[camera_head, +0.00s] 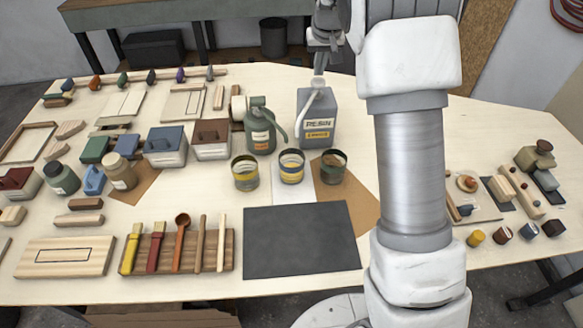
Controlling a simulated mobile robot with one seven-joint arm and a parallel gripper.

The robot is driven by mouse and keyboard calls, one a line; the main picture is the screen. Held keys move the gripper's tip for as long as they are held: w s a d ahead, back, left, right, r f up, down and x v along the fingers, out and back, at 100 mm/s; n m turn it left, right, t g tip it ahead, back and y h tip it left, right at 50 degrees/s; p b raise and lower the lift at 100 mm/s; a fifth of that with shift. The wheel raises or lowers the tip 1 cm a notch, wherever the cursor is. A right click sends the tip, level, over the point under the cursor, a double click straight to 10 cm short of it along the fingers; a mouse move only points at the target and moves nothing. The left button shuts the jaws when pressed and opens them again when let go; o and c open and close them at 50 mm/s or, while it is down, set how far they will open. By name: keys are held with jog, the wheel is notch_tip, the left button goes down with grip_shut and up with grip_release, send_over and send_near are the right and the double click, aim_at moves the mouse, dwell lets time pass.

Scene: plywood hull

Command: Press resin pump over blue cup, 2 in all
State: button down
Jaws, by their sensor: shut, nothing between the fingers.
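The resin container (315,122) is a grey jug with a "RESIN" label, standing upright at the back middle of the table. Its pale pump spout (316,97) curves down over its front left side. The blue cup (291,169), with a yellow band, stands in front of the jug, between two other cups. My gripper (319,70) points down just above the pump top, shut and empty. I cannot tell whether it touches the pump head. The fill inside the blue cup is too small to judge.
A yellow-banded cup (245,174) and a dark green cup (334,168) flank the blue cup. A green bottle with a hose (260,132) stands left of the jug. A dark mat (300,241) lies clear in front. My arm covers the right-centre of the table.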

jog(key=shift+r, duration=0.1)
jog(key=shift+r+p, duration=2.2)
jog(key=shift+r, duration=0.75)
jog(key=s+r, duration=0.5)
jog(key=s, duration=0.5)
jog(key=s+r, duration=0.6)
jog(key=s, duration=0.3)
jog(key=s+f, duration=0.2)
jog(key=s, duration=0.9)
jog(key=s+f+t, duration=0.1)
jog(key=s+f, duration=0.1)
jog(key=s, duration=0.9)
jog(key=shift+f, duration=0.25)
